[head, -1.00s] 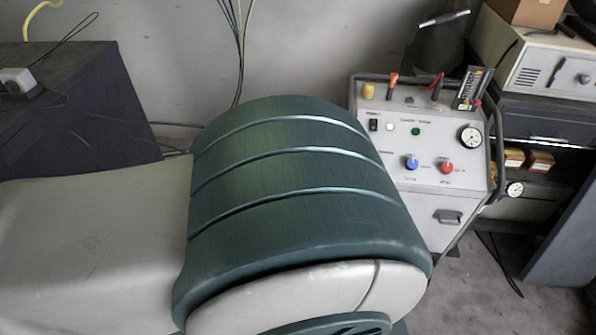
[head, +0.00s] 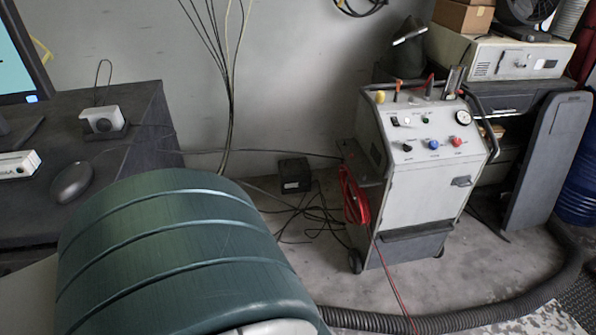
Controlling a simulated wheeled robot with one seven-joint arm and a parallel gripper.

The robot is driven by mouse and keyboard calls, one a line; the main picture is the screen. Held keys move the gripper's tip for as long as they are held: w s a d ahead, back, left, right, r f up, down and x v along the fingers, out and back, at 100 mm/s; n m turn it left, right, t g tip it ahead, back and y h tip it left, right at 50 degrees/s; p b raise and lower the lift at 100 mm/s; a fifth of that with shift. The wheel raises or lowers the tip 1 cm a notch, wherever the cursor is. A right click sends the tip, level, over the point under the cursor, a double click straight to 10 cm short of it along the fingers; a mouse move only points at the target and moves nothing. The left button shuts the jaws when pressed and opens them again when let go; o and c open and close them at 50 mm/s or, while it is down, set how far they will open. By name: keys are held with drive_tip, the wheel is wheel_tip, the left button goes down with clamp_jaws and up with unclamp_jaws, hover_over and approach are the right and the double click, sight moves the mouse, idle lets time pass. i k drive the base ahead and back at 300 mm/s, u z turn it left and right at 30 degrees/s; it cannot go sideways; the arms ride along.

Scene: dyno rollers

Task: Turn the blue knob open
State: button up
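The blue knob (head: 433,144) sits on the sloped front panel of a grey wheeled cabinet (head: 418,205), right of centre in the head view. A red knob (head: 456,141) is to its right and a small black knob (head: 407,147) to its left. The blue knob is too small here to tell which way it points. My gripper is not in view. A large green and grey rounded part, likely my own arm, fills the lower left, well apart from the cabinet.
A dark desk (head: 135,150) with a mouse (head: 71,181) stands at left. A black box (head: 294,174) and loose cables lie on the floor left of the cabinet. A thick hose (head: 440,322) crosses the floor in front. A dark panel (head: 545,165) leans at right.

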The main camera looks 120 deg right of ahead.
sight(433, 144)
drive_tip(key=i, duration=0.65)
drive_tip(key=z, duration=5.15)
drive_tip(key=i, duration=0.5)
drive_tip(key=z, duration=0.35)
drive_tip(key=i, duration=1.7)
